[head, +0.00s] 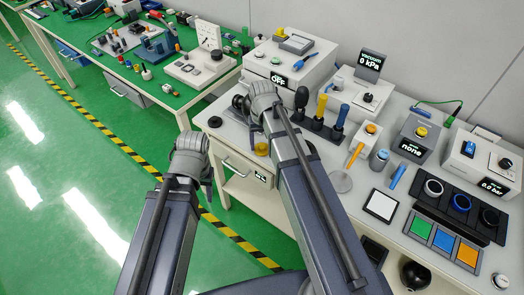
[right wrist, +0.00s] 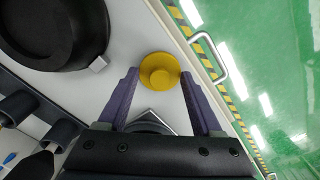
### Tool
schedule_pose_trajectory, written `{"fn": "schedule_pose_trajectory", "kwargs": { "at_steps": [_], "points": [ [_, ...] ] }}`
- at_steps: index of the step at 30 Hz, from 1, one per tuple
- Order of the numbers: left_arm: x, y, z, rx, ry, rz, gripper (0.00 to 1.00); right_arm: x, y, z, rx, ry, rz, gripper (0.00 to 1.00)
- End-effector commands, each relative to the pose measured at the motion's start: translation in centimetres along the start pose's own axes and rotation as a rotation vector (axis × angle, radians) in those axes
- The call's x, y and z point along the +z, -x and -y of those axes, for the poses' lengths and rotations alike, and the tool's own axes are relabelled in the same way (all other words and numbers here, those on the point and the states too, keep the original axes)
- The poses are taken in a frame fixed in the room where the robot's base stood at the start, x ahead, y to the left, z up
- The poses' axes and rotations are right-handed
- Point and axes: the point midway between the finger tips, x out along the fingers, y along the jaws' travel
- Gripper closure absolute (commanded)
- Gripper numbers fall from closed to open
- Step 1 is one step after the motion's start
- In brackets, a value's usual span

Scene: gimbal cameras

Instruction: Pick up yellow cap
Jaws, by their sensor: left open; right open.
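The yellow cap (head: 262,149) is a small round disc with a raised middle, near the front left edge of the white workbench. In the right wrist view the cap (right wrist: 159,71) shows between and slightly beyond my two purple-grey fingertips. My right gripper (right wrist: 160,78) is open and empty, with one fingertip overlapping the cap's edge in the picture. I cannot tell the height gap. In the head view my right arm hides most of that gripper. My left gripper (head: 207,178) hangs over the floor left of the bench, its fingers mostly hidden.
A large black round object (right wrist: 55,30) lies beside the cap. Upright screwdriver-like tools (head: 320,112) stand in a dark holder right of my right arm. The bench front has a drawer handle (right wrist: 209,57). The green floor (head: 60,180) at left is clear.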

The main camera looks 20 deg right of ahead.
Motion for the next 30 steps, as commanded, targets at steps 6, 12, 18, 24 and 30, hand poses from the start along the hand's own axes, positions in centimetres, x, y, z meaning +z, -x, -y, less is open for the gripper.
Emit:
{"fn": "schedule_pose_trajectory", "kwargs": {
  "at_steps": [6, 12, 18, 24, 30],
  "points": [
    [0.01, 0.12, 0.01, 0.000, 0.000, 0.000, 0.50, 0.00, 0.12, -0.02, 0.000, 0.000, 0.000, 0.46],
    [0.01, 0.11, 0.01, 0.000, 0.000, 0.000, 0.50, 0.00, 0.11, -0.01, 0.000, 0.000, 0.000, 0.68],
    [0.01, 0.11, 0.01, 0.000, 0.000, 0.000, 0.50, 0.00, 0.11, -0.02, 0.000, 0.000, 0.000, 0.91],
    [0.01, 0.11, 0.01, 0.000, 0.000, 0.000, 0.50, 0.00, 0.11, -0.02, 0.000, 0.000, 0.000, 1.00],
    [0.01, 0.11, 0.01, 0.000, 0.000, 0.000, 0.50, 0.01, 0.11, -0.01, 0.000, 0.000, 0.000, 1.00]
  ]
}}
